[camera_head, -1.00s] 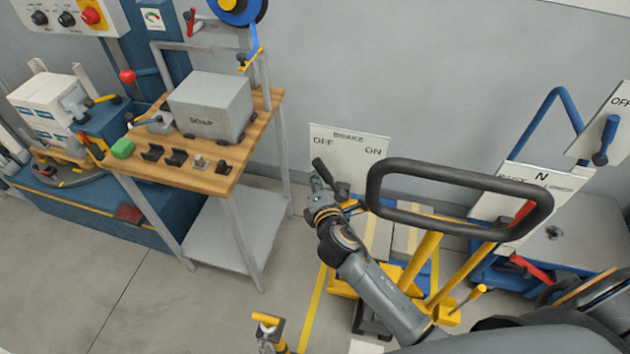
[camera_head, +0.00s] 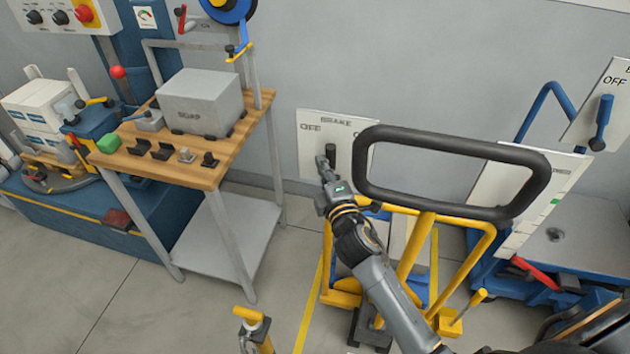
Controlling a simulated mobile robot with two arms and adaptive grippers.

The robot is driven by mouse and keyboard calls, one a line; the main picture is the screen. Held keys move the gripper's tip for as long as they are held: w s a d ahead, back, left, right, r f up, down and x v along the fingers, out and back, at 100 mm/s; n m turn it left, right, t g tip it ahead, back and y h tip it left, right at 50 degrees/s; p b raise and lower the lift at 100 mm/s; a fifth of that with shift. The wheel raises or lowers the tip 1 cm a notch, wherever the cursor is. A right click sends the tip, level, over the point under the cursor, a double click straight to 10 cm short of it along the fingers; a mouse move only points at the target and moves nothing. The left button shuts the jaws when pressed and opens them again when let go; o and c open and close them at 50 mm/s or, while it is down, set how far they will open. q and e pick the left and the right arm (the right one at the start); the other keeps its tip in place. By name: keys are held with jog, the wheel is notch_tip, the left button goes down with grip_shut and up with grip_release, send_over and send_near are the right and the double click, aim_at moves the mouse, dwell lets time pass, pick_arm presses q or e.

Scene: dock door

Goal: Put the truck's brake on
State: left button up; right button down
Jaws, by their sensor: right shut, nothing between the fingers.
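The brake plate (camera_head: 309,160) stands upright against the grey wall, marked BRAKE with OFF at left; its right side is hidden behind the truck's black loop handle (camera_head: 450,140). A short black brake lever (camera_head: 331,153) stands about upright in front of the plate. My right gripper (camera_head: 323,166) is shut and empty, at the lever's left side; I cannot tell whether it touches. The yellow truck frame (camera_head: 478,258) stands behind my right arm. My left gripper is not in view.
A wooden-topped bench (camera_head: 205,172) with a grey box (camera_head: 200,103) stands at left. A yellow-topped post (camera_head: 250,318) rises at the bottom. At right are a white panel (camera_head: 510,180) and a blue lever (camera_head: 601,118) on an OFF plate. Open floor lies between bench and truck.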

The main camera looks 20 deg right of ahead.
aim_at(333, 163)
jog(key=d+m+b, duration=0.1)
jog(key=s+m+t+b, duration=0.1)
jog(key=b, duration=0.1)
jog(key=d+m+b, duration=0.1)
jog(key=b, duration=0.1)
jog(key=shift+s+d+f+t+h, duration=0.3)
jog(key=shift+f+t+h, duration=0.1)
jog(key=shift+s+d+m+b, duration=0.65)
jog(key=shift+d+m+b, duration=0.15)
jog(key=shift+d+m, duration=0.15)
jog(key=shift+f, duration=0.1)
